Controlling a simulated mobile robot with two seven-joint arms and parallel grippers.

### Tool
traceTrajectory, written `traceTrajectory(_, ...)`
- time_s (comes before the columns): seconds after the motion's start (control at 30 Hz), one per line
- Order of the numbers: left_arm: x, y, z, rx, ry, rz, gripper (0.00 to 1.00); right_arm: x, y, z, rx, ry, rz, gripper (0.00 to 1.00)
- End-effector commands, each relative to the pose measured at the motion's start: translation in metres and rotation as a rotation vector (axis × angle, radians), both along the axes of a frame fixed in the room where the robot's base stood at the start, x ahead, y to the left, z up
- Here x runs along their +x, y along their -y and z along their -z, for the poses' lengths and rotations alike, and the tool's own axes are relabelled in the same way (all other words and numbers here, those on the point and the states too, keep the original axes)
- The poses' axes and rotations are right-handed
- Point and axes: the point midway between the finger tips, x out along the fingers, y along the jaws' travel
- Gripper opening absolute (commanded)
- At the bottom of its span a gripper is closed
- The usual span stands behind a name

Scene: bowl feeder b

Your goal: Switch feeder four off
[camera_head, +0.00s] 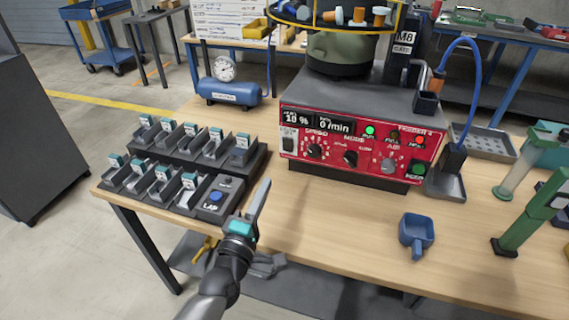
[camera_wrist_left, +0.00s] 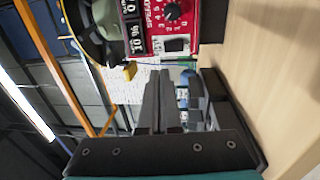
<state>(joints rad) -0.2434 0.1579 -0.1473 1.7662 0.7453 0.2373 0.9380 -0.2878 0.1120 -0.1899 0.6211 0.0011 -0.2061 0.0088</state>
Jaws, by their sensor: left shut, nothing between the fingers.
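The red control panel of feeder 4 (camera_head: 345,172) is on the front of the grey feeder unit on the bench. Its displays (camera_head: 317,121) read 10 % and 0 /min, and a green lamp (camera_head: 370,130) looks lit. A black rocker switch (camera_head: 288,145) is at the panel's left end; it also shows in the left wrist view (camera_wrist_left: 176,45), but its position is unclear. Knobs and red and green buttons fill the rest. My left gripper (camera_head: 264,184) is shut and empty above the bench, left of and in front of the panel, touching nothing visible. My right gripper is out of view.
A black rack (camera_head: 262,155) with several grey bins and a box with a blue button (camera_head: 216,196) stand at left. A blue scoop (camera_head: 417,232) and green stands (camera_head: 525,222) are at right. The bench top before the panel is mostly clear.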

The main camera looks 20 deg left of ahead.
Motion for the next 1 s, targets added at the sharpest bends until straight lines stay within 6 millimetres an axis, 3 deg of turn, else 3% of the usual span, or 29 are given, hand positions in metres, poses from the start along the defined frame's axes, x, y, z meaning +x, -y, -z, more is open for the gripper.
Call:
traceTrajectory(0.07,0.000,0.000,0.013,0.000,0.000,0.000,0.00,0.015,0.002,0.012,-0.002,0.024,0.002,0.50)
traceTrajectory(0.67,0.001,0.000,0.022,0.000,0.001,0.000,0.00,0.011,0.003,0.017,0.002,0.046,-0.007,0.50)
traceTrajectory(0.87,0.018,0.001,0.020,-0.001,0.003,-0.001,0.00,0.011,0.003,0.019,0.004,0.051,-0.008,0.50)
traceTrajectory(1.0,0.041,0.001,0.018,-0.001,0.004,-0.002,0.00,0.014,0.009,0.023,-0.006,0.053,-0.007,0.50)
